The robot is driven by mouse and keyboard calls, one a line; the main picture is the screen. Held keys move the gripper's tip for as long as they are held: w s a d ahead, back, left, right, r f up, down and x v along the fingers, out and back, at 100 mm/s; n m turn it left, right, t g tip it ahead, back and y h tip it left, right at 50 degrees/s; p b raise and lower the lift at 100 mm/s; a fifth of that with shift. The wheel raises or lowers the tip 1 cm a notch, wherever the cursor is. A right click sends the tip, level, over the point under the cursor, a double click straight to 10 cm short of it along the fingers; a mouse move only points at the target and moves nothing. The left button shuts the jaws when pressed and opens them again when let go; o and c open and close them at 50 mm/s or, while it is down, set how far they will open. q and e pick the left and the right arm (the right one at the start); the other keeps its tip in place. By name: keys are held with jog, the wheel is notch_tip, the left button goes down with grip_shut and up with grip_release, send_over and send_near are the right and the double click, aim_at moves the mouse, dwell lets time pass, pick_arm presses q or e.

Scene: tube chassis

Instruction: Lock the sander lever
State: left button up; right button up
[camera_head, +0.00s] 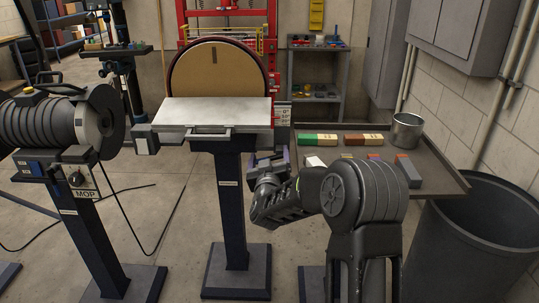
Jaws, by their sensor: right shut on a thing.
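The disc sander stands in the middle, with a round tan disc (218,72) behind a flat grey table (202,111) on a dark pedestal (232,205). My right arm comes in from the lower right. My right gripper (270,160) is just below the right end of the sander table, beside the top of the pedestal. It is shut on what appears to be the sander lever, which the jaws and wrist mostly hide. I cannot tell the lever's angle. My left gripper is not in view.
A tray table (440,178) with coloured blocks and a metal cup (407,131) stands to the right, behind my right arm. A dark bin (480,235) is at far right. A buffing machine (60,125) on a pedestal stands left. Floor between the pedestals is clear apart from cables.

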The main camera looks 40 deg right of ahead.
jog(key=n, duration=0.2)
jog(key=shift+f+n+p, duration=0.3)
jog(key=shift+f+n, duration=0.1)
jog(key=n, duration=0.1)
jog(key=n+p, duration=0.1)
jog(key=n, duration=0.1)
jog(key=shift+s+d+f+n, duration=0.2)
jog(key=shift+f+n, duration=0.1)
jog(key=shift+f, duration=0.1)
jog(key=shift+s+d+f+n+p, duration=0.15)
jog(key=shift+d+f+n+p, duration=0.2)
jog(key=shift+n, duration=0.8)
jog(key=shift+s+d+f+n+p, duration=0.15)
jog(key=shift+n+p, duration=0.3)
jog(key=shift+n, duration=0.65)
jog(key=shift+s+d+f+n+p, duration=0.15)
jog(key=shift+n+p, duration=0.25)
jog(key=shift+n, duration=0.75)
jog(key=o, duration=2)
